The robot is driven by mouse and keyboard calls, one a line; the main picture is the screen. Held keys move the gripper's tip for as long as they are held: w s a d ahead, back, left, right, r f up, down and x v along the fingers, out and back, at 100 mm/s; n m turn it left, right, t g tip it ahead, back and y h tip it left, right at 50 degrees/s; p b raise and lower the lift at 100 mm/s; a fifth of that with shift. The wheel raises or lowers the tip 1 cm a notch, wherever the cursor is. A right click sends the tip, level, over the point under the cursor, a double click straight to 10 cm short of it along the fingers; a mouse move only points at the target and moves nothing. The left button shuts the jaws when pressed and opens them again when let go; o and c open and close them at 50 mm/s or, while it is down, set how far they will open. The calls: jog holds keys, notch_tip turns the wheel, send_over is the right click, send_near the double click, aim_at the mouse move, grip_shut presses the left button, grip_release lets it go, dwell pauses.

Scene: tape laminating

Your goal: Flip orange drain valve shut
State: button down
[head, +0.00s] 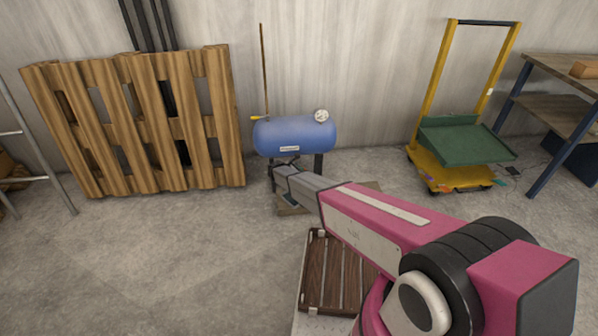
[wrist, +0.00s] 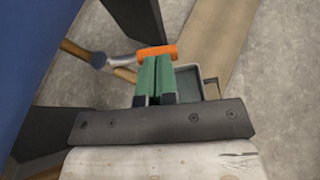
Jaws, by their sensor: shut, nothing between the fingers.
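The orange drain valve handle (wrist: 156,52) shows in the wrist view as a short bar lying crosswise just beyond my fingertips. My gripper (wrist: 155,62) has its two green fingers side by side, shut with nothing between them. The fingertips are right at the orange bar; I cannot tell whether they touch it. The blue tank (head: 295,135) stands against the wall in the head view, and its side (wrist: 40,60) fills the left of the wrist view. In the head view my gripper (head: 275,172) is under the tank, and the orange handle is hidden there.
Dark tank legs (wrist: 138,20) stand close by. A wooden pallet (head: 140,120) leans at left; a yellow cart (head: 455,165) stands at right.

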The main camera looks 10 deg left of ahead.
jog(key=shift+w+d+n+t+y, duration=0.2)
jog(key=shift+d+n+t+y, duration=0.45)
jog(key=shift+n+y, duration=0.3)
jog(key=shift+w+d+n+t+y, duration=0.4)
jog(key=shift+d+n+t+y, duration=0.3)
jog(key=shift+n+y, duration=0.35)
jog(key=shift+w+d+n+t+y, duration=0.15)
jog(key=shift+w+d+n+y, duration=0.2)
jog(key=shift+w+n+y, duration=0.35)
jog(key=shift+w+d+n+t+y, duration=0.15)
jog(key=shift+w+d+n+y, duration=0.3)
jog(key=shift+w, duration=0.35)
jog(key=shift+w+d+n+t+y, duration=0.15)
jog(key=shift+w+d+n+y, duration=0.15)
jog(key=shift+w+n+y, duration=0.35)
jog(key=shift+w, duration=0.15)
